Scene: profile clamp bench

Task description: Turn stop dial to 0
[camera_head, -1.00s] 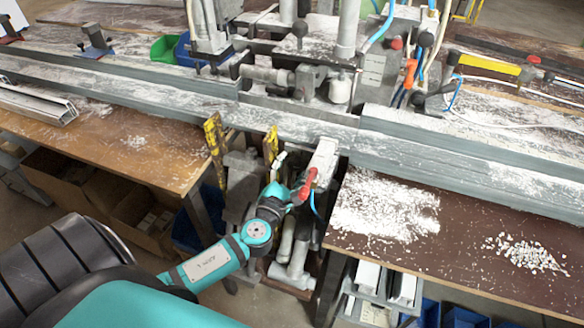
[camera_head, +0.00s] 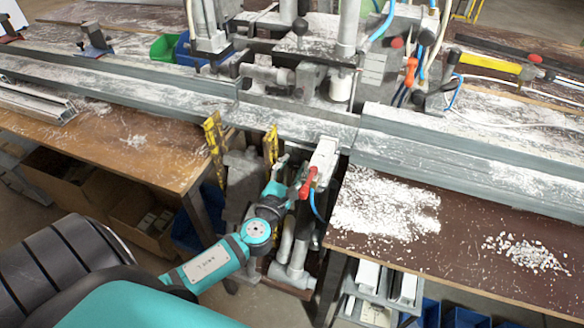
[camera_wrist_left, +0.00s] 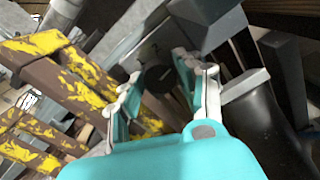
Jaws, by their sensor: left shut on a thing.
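The dial is hidden there. My right gripper is not in view.
Worn yellow bars (camera_head: 215,144) stand close to the left of my gripper. The red-handled valve (camera_head: 308,183) with a blue hose is close on the right. The grey rail (camera_head: 420,150) runs above. Wooden bench tops (camera_head: 120,150) flank the gap.

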